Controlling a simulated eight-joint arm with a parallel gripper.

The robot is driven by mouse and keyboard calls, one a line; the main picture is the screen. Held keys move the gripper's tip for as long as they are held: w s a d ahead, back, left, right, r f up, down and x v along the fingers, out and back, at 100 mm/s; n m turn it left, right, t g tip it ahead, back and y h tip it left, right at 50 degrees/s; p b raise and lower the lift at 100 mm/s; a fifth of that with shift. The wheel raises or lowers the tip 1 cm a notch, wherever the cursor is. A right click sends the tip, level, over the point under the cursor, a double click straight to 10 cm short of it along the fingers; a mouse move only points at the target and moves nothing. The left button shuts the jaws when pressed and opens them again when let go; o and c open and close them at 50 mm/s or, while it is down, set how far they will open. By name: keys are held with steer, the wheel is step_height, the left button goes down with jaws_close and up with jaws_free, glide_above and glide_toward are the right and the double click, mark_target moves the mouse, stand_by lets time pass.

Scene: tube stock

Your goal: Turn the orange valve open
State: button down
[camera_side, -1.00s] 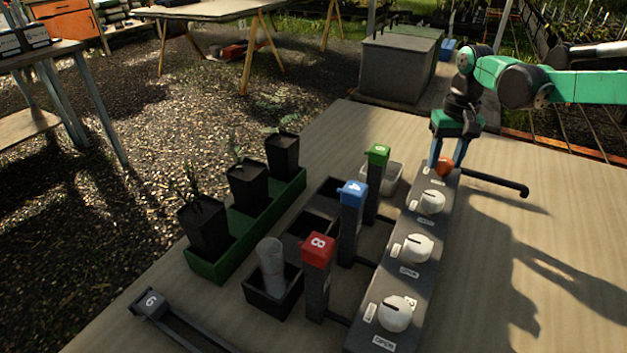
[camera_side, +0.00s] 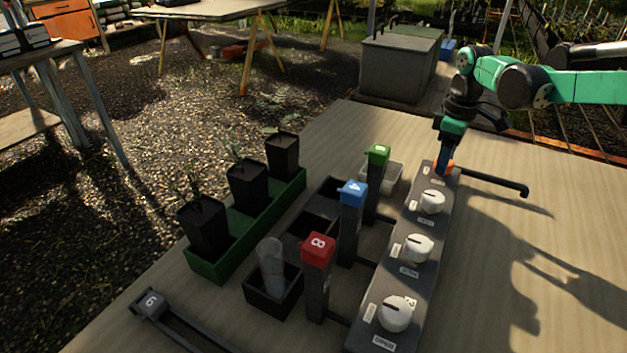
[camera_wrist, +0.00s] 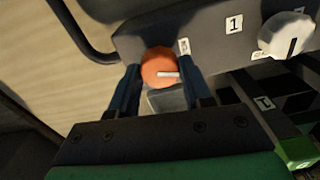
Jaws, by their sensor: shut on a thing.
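The orange valve (camera_side: 448,167) is a small round knob at the far end of the dark valve panel (camera_side: 388,282). In the wrist view the orange valve (camera_wrist: 158,66) has a pale pointer bar that lies nearly level, pointing right. My gripper (camera_side: 445,160) reaches down over it in the side view and hides part of it. In the wrist view my gripper (camera_wrist: 160,80) has its two blue-grey fingers on either side of the knob, shut on it. The label beside the knob is too small to read.
Several white knobs, such as the nearest (camera_side: 396,313), line the panel. Posts with green (camera_side: 377,154), blue (camera_side: 352,192) and red (camera_side: 318,248) tops stand left of it. A green tray (camera_side: 215,268) holds black pots. A dark pipe (camera_side: 497,181) runs right; the table right of the panel is mostly clear.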

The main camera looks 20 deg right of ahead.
steer(key=shift+n, duration=1.7)
steer(key=shift+c, duration=1.8)
jaws_free()
step_height(320, 180, up, 5)
steer(key=shift+r, duration=0.3)
